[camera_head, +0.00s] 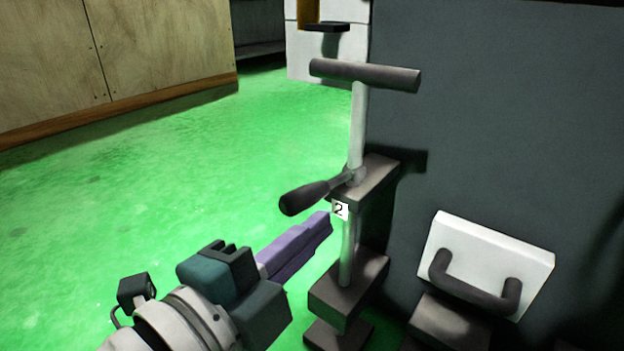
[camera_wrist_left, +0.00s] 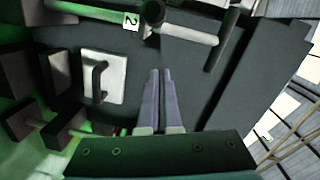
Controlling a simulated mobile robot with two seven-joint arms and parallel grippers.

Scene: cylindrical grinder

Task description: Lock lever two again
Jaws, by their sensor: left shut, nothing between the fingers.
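Lever two (camera_head: 305,197) is a dark-handled lever on a bracket, with a white "2" label (camera_head: 340,210) just below it. Its handle points left and slightly down in the head view. In the left wrist view the label (camera_wrist_left: 131,20) is at the top, beside the dark round end of the lever handle (camera_wrist_left: 152,11). My left gripper (camera_head: 326,222) has purple fingers, shut and empty. In the head view they lie just below the lever handle, apart from it in the picture; the depth gap is hard to judge. My right gripper is not in view.
An upright rod with a dark T-handle (camera_head: 365,75) passes through the lever's bracket. A white plate with a dark pull handle (camera_head: 487,262) is at the right. A large dark panel (camera_head: 500,110) stands behind. The green floor (camera_head: 150,190) is clear at the left.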

